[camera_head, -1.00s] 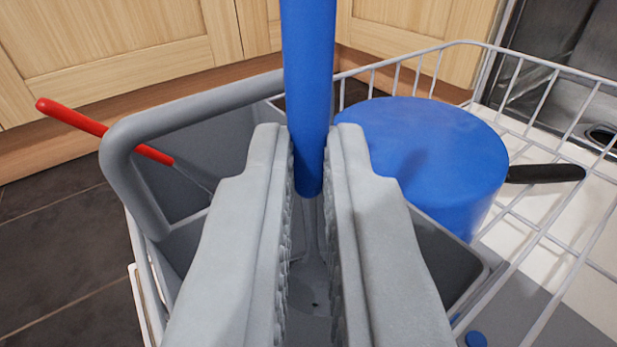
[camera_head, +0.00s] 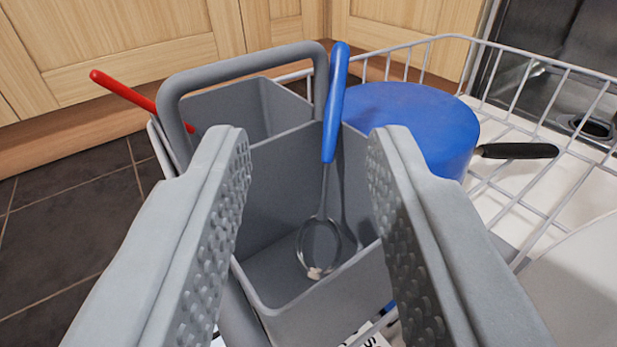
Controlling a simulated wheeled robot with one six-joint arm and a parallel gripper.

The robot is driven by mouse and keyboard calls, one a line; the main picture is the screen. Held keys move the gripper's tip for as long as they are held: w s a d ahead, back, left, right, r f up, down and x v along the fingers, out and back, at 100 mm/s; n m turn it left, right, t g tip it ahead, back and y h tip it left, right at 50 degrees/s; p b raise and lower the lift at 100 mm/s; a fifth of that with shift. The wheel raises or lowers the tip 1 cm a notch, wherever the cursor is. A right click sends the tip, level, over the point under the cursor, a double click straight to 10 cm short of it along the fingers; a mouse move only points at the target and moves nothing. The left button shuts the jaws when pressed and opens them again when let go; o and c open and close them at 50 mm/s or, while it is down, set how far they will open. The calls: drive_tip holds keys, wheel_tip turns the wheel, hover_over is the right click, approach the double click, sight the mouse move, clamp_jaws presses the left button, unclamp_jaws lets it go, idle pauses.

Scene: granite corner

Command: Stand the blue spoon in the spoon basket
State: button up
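The blue spoon (camera_head: 331,140) stands in the near compartment of the grey spoon basket (camera_head: 280,205). Its blue handle points up and leans a little against the basket's right side by the handle post. Its slotted-looking metal head (camera_head: 319,247) is low in the compartment, with a small pale bit at its tip. My gripper (camera_head: 306,150) is open and empty. Its two ridged fingers are well apart, in front of the spoon and on either side of it, and do not appear to touch it.
A red-handled utensil (camera_head: 130,95) leans in the basket's far left part. A blue pan (camera_head: 400,125) with a black handle (camera_head: 517,150) sits right of the basket in the white wire rack (camera_head: 540,70). A pale dish edge shows at right. Wooden cupboards (camera_head: 130,40) stand behind.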

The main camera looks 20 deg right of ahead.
drive_tip(key=v, duration=1.2)
drive_tip(key=shift+s+a, duration=0.15)
drive_tip(key=shift+s, duration=0.15)
drive_tip(key=shift+r, duration=0.1)
